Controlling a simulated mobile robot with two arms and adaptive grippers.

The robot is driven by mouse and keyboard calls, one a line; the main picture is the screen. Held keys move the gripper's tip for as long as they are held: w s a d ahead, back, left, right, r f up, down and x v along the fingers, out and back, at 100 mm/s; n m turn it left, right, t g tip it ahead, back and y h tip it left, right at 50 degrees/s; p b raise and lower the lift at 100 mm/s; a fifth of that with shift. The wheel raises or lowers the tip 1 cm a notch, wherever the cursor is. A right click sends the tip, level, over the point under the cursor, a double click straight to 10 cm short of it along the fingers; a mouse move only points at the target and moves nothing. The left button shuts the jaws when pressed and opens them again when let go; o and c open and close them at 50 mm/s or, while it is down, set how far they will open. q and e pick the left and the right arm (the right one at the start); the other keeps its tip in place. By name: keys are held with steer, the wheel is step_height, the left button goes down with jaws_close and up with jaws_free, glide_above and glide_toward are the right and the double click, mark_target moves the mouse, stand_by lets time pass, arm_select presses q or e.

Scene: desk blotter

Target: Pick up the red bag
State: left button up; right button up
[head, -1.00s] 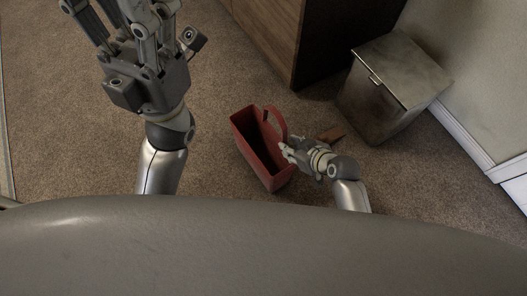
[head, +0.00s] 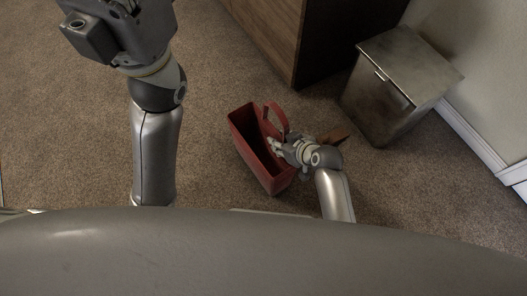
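The red bag (head: 247,137) stands open-topped on the carpet near the middle of the head view, with a raised handle (head: 279,113) on its right side. My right gripper (head: 275,146) is at the bag's right side, its fingertips over the rim just below the handle. Whether its fingers are closed on the bag wall is too small to tell. My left gripper (head: 117,27) is high at the upper left, far from the bag; its fingers are mostly cut off by the top edge.
A metal bin with a lid (head: 400,85) stands to the right by the wall. A wooden cabinet (head: 275,38) is behind the bag. A small brown object (head: 335,137) lies on the carpet right of my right gripper. Open carpet lies left of the bag.

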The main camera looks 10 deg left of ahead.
steer(key=shift+c, duration=0.4)
jaws_close()
steer(key=shift+r+p, duration=0.25)
steer(key=shift+p, duration=0.05)
